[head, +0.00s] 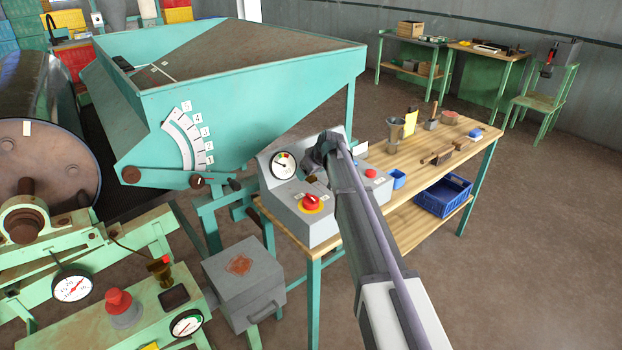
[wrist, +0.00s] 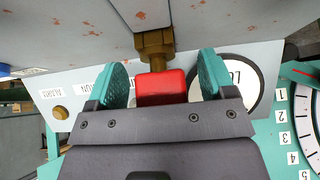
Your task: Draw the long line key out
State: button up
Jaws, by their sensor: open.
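In the wrist view, a key with a block-like red head (wrist: 162,90) points into a brass lock fitting (wrist: 154,45) on the pale grey panel. My gripper (wrist: 162,78) is open, with one teal-padded finger on each side of the red head. A small gap shows on the left; the right finger is closer, and I cannot tell whether it touches. In the head view, my gripper (head: 318,158) is at the top of the grey control box (head: 312,228). My arm and gripper hide the key and the lock there.
A green hopper (head: 235,95) stands close on the left. A wooden bench (head: 425,185) with pots, tools and a blue crate (head: 443,196) extends right.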

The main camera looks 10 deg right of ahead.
jog(key=shift+r, duration=0.1)
jog(key=c, duration=1)
notch_tip(320, 180, up, 10)
jog(key=p, duration=1)
jog(key=shift+r, duration=0.15)
jog(key=shift+f, duration=0.25)
